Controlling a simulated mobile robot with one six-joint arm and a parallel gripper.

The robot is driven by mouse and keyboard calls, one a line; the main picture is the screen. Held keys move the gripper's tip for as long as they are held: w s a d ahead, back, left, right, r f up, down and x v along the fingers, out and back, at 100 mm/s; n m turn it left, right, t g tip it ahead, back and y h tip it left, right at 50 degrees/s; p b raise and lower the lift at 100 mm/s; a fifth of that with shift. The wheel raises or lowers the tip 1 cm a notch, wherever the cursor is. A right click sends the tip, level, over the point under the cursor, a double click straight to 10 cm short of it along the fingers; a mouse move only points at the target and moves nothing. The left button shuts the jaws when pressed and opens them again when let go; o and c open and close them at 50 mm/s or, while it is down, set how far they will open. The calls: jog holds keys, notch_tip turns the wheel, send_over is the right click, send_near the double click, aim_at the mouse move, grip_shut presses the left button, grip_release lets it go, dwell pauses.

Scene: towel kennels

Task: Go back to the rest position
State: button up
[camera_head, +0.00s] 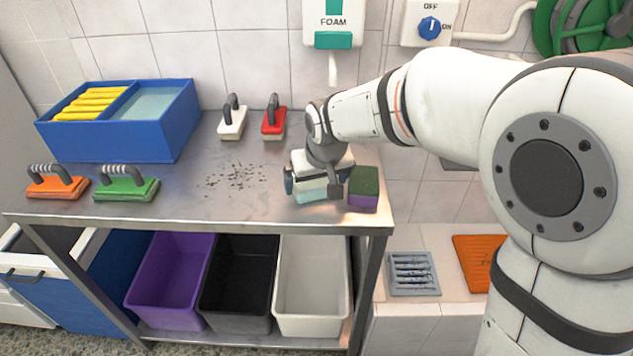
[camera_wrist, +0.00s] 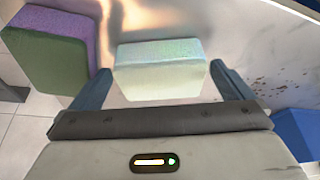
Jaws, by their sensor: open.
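My gripper (camera_head: 319,189) is low over the right end of the steel table (camera_head: 240,204). In the wrist view its two fingers (camera_wrist: 165,88) are spread apart. A pale green-white block (camera_wrist: 160,65) lies between or just beyond the fingertips, with a gap visible on each side. In the head view this block (camera_head: 311,191) is partly hidden by the gripper. A sponge with a green top and purple lower part (camera_head: 364,189) stands just right of the gripper; it also shows in the wrist view (camera_wrist: 45,50).
White (camera_head: 232,122) and red (camera_head: 273,122) handled brushes stand at the back. Orange (camera_head: 56,186) and green (camera_head: 125,187) ones are at left, before a blue box (camera_head: 130,133). Dark specks lie mid-table. Purple, black and white bins (camera_head: 310,300) stand below. A foam dispenser (camera_head: 333,22) hangs behind.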

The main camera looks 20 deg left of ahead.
jog(key=v, duration=0.6)
jog(key=s+d+r+m+h+p, duration=0.1)
jog(key=s+d+r+m+p, duration=0.15)
jog(key=d, duration=0.65)
jog(key=s+d+r+m+p, duration=0.1)
jog(key=s+d+r+p, duration=0.15)
jog(key=d, duration=0.65)
jog(key=s+d+m+g+h+p, duration=0.1)
jog(key=s+d+m+p, duration=0.1)
jog(key=s+d, duration=0.8)
jog(key=shift+s+f+m+p, duration=0.2)
jog(key=shift+f+m+p, duration=0.1)
jog(key=shift+f+m, duration=0.05)
jog(key=shift+s+d+f, duration=0.2)
jog(key=shift+s+d, duration=0.1)
jog(key=shift+s, duration=0.1)
